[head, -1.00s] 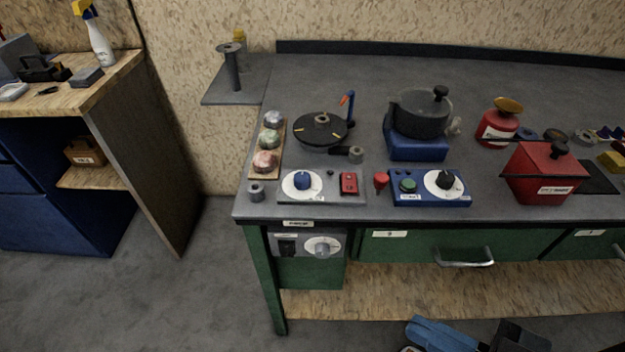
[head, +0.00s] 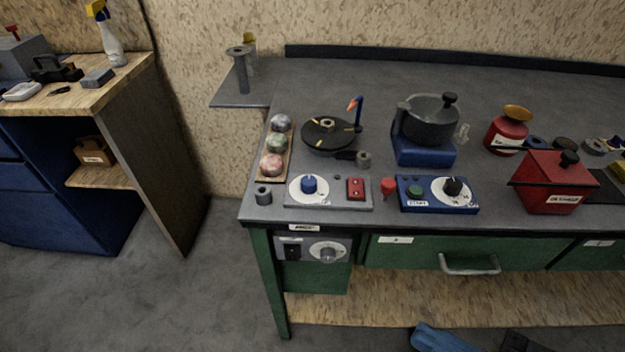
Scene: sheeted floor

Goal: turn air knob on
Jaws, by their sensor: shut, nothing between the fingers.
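Three dials are in the head view, and I cannot read which one is marked air. A grey knob (head: 327,253) on a white round dial sits on the panel under the bench's front left corner, beside a black switch (head: 292,252). A blue knob (head: 309,184) on a white dial sits on a grey box on the bench top. A black knob (head: 453,186) on a white dial sits on a blue box right of it. My gripper is not visible; only blue and dark parts, apparently of my arm, show at the bottom edge.
The bench (head: 225,97) carries a black round plate (head: 331,135), a dark pot (head: 429,117), a red lidded container (head: 552,183) and balls in a wooden holder (head: 275,166). A drawer handle (head: 469,263) juts out right of the lower panel. Floor (head: 190,290) left of the bench leg is clear.

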